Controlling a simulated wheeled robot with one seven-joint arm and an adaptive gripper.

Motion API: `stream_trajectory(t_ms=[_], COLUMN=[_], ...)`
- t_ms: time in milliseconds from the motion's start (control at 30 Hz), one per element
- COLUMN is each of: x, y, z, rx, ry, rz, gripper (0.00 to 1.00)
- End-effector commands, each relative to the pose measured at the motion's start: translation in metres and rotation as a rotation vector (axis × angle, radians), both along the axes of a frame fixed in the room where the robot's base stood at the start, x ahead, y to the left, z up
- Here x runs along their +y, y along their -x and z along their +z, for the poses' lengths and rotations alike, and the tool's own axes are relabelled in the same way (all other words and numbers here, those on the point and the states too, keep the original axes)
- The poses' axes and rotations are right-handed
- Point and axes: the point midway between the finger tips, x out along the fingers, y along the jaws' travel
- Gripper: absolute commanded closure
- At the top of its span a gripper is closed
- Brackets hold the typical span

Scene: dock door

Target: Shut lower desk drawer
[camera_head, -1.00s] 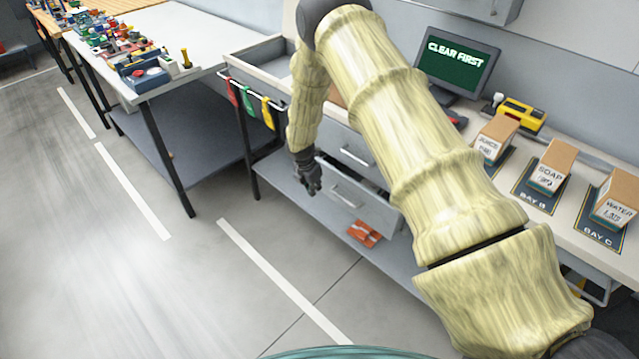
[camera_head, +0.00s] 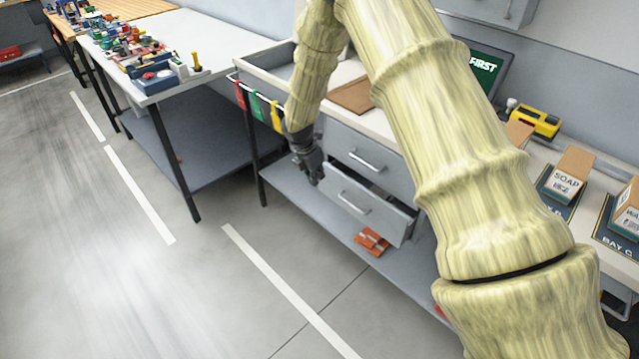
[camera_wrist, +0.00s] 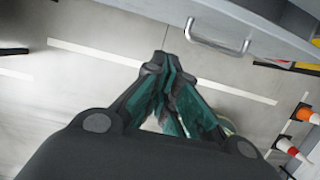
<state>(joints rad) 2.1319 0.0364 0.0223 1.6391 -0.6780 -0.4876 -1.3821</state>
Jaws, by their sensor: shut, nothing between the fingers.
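The lower desk drawer (camera_head: 365,208) is grey with a bar handle and stands partly open under the desk in the head view. The upper drawer (camera_head: 375,158) above it looks closed. My gripper (camera_head: 316,178) is shut and empty, at the left end of the lower drawer's front; I cannot tell whether it touches. In the wrist view my gripper (camera_wrist: 163,62) points toward a grey drawer front (camera_wrist: 262,25) with a silver handle (camera_wrist: 217,38). My arm hides part of the desk to the right.
An orange item (camera_head: 371,241) lies on the lower shelf (camera_head: 330,222). Coloured tags (camera_head: 258,108) hang from a rail at the desk's left. A monitor (camera_head: 488,68) and boxes (camera_head: 572,172) stand on top. The floor (camera_head: 150,290) in front is clear.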

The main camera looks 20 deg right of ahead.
Motion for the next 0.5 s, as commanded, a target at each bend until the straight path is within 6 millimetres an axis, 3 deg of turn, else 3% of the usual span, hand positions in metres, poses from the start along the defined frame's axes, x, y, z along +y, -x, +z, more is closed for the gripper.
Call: stream_trajectory(t_ms=[33, 200, 500], x=[0.006, 0.023, 0.052], y=[0.001, 0.001, -0.009], z=[-0.011, -0.030, -0.040], rx=[0.000, -0.027, -0.159], ry=[0.030, 0.182, 0.415], rz=[0.005, 0.002, 0.005], gripper=[1.00, 1.00, 1.00])
